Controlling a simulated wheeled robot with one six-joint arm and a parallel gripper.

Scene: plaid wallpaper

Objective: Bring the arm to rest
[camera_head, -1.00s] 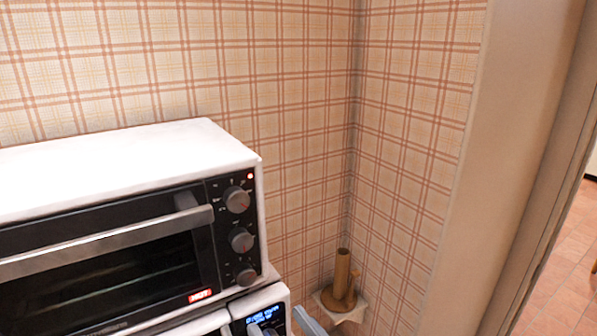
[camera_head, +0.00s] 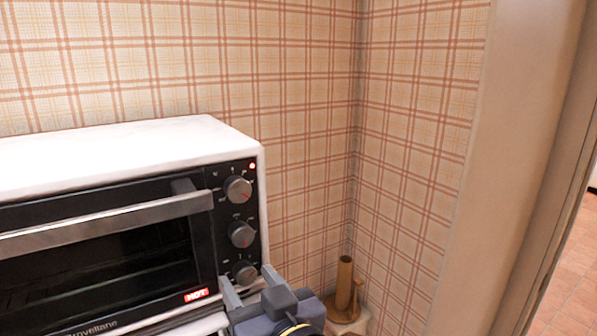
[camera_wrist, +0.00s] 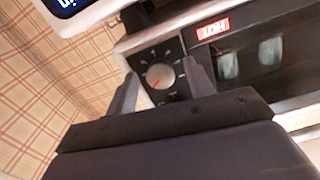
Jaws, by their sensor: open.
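My gripper (camera_head: 248,277) is at the lower middle of the head view, in front of the bottom right corner of the white toaster oven (camera_head: 130,150). Its two grey fingers are apart, with nothing held between them. In the wrist view, the open fingers (camera_wrist: 158,85) stand on either side of a round knob (camera_wrist: 160,75). I cannot tell whether they touch the oven.
The oven door handle (camera_head: 110,222) runs left of the gripper, and a red HOT label (camera_head: 196,294) is lit. A brown cylindrical object (camera_head: 344,283) stands in the corner on the right. Plaid walls (camera_head: 280,70) close off the back. A doorway edge is at far right.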

